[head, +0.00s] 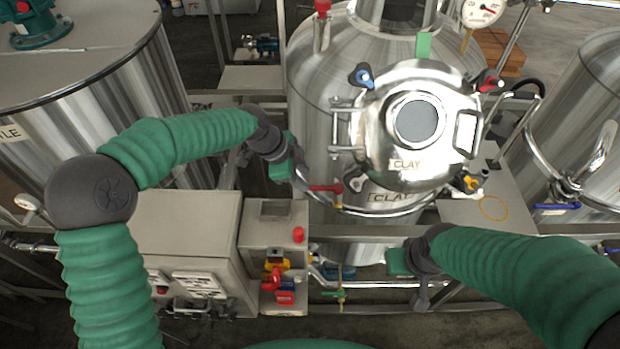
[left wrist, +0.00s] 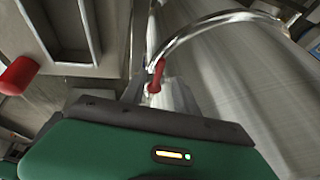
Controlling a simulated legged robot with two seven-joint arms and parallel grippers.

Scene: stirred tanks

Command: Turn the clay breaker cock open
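The steel tank (head: 310,110) carries a round hatch labelled CLAY (head: 408,164) and a second CLAY plate (head: 390,198) below it. A red lever (head: 325,188) sits by the curved steel pipe at the tank's lower left front; I cannot tell for sure that it is the breaker cock. A red handle (left wrist: 157,75) shows by a curved pipe in the left wrist view. My left gripper (head: 296,172) is just left of the red lever, with no clear contact. My right gripper (head: 396,262) is low in front of the tank.
A grey control box (head: 185,245) and a smaller box with a red button (head: 298,235) stand lower left. A green-handled valve (head: 335,294) sits low in the middle. A steel rail (head: 350,234) crosses below the tank. Other tanks stand left (head: 85,65) and right (head: 590,120).

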